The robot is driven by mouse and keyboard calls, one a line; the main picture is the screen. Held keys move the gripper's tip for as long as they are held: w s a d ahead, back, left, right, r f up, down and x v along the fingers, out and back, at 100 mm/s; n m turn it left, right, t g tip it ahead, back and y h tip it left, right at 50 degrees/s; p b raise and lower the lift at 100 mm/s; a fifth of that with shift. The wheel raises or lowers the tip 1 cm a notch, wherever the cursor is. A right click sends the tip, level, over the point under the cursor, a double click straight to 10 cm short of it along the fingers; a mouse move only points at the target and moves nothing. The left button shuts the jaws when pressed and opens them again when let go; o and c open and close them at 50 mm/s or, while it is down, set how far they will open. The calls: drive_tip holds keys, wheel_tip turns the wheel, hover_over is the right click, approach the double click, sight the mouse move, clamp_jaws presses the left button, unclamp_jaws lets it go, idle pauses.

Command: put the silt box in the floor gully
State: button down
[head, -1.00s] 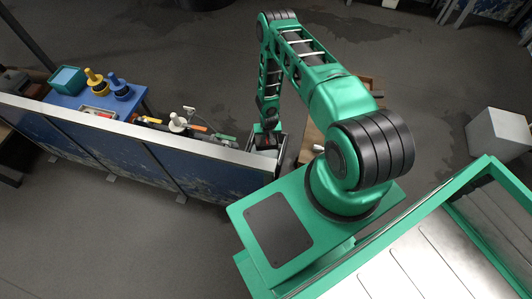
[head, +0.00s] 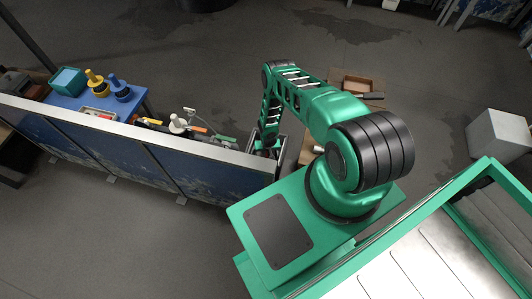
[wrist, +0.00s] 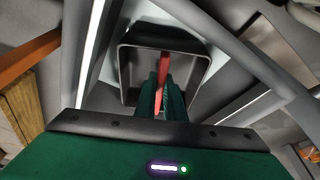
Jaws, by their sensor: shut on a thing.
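The silt box (wrist: 126,75) shows in the wrist view as a dark, open box with a pale rounded rim. A red handle (wrist: 165,62) stands across its middle. My gripper (wrist: 163,85) is shut on this handle, with a green finger on each side. In the head view my gripper (head: 266,143) points down beside the right end of the blue panel, and my forearm partly covers it. The box is mostly hidden there. I cannot make out the floor gully clearly; whether the box touches anything below cannot be told.
Grey metal bars (wrist: 245,55) flank the box closely in the wrist view. The long blue panel (head: 130,150) stands left of my gripper. A blue table (head: 108,103) holds a teal bin and yellow and blue items. A wooden tray (head: 360,84) lies beyond my arm.

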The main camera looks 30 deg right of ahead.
drive_tip(key=shift+f, duration=0.25)
drive_tip(key=shift+f, duration=0.1)
drive_tip(key=c, duration=1.8)
unclamp_jaws()
drive_tip(key=shift+c, duration=0.2)
